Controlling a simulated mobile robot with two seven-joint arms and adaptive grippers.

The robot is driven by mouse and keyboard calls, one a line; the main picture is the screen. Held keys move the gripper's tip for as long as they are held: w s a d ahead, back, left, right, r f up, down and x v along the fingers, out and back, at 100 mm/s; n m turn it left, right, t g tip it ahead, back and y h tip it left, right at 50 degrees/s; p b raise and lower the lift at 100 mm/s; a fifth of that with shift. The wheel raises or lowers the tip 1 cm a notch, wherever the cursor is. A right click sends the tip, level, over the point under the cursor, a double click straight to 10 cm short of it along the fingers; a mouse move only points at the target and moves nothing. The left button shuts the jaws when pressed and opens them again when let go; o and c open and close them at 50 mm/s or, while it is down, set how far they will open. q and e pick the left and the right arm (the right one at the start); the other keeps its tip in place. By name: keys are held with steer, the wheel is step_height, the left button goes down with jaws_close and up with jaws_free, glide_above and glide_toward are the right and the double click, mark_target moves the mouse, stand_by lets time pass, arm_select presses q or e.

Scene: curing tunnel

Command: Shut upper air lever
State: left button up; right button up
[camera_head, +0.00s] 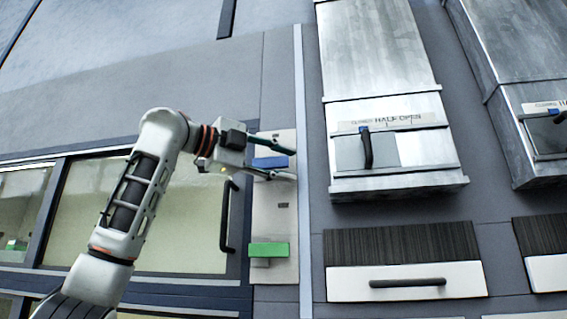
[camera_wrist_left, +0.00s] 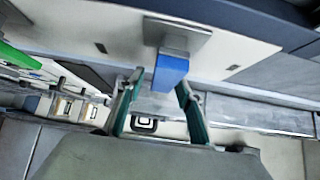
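The upper air lever is a blue-ended lever (camera_head: 270,162) on a narrow white panel (camera_head: 285,215). It also shows in the left wrist view (camera_wrist_left: 171,72), standing out from a grey metal plate. My left gripper (camera_head: 293,163) is open, with one finger above the blue lever and one below it in the head view. In the wrist view the lever end lies between the open fingers (camera_wrist_left: 160,82), closer to the right one. I cannot tell whether either finger touches it. A green lever (camera_head: 268,249) sits lower on the same panel. My right gripper is not in view.
To the right is a metal duct box (camera_head: 395,150) with a dark handle and a scale reading "HALF OPEN". Below it is a white drawer front (camera_head: 405,282) with a dark bar handle. A glazed door with a vertical dark handle (camera_head: 226,216) lies left of the panel, near my arm.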

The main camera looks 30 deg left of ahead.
arm_select(q)
steer(key=shift+s, duration=0.1)
steer(key=v, duration=1.1)
steer(key=shift+s+a, duration=0.25)
steer(key=shift+s, duration=0.1)
steer(key=shift+f, duration=0.1)
